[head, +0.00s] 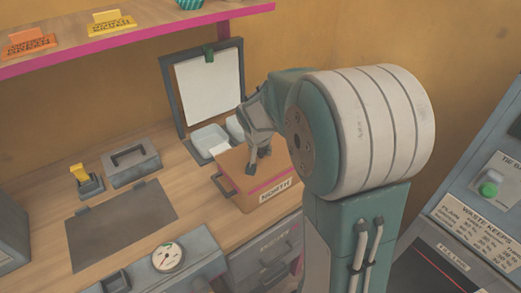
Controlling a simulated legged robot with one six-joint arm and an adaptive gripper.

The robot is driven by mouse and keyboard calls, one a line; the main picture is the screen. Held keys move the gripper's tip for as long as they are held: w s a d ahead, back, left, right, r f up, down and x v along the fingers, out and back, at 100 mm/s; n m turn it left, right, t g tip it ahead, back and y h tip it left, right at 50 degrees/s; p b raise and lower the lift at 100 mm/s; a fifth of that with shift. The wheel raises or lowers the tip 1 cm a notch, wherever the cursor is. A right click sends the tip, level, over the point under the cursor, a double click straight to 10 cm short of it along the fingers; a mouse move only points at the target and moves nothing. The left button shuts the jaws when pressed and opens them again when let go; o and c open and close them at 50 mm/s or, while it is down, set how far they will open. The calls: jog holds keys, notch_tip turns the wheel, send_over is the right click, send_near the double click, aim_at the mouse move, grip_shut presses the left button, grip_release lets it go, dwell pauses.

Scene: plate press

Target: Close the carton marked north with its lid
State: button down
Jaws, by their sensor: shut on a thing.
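The carton marked north (274,195) stands on the wooden bench near its front edge, with its label facing front and a dark handle on its left side. A flat orange-brown lid (236,166) lies over its top, with a pink band below the lid's front edge. I cannot tell if the lid is fully seated. My gripper (258,157) reaches down from above onto the lid's middle and is shut on it. The part held is hidden between the fingers. My arm hides the carton's back right side.
Behind the carton are white trays (209,138) and an upright framed board (209,89). A grey box (131,162), dark plate (121,225) and gauge unit (168,257) occupy the left. A pink-edged shelf (140,37) overhangs. A control cabinet (470,215) stands right.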

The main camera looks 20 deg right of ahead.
jog(key=shift+c, duration=1)
grip_release()
jog(key=shift+o, duration=1)
jog(key=shift+r, duration=0.1)
jog(key=shift+r, duration=3.45)
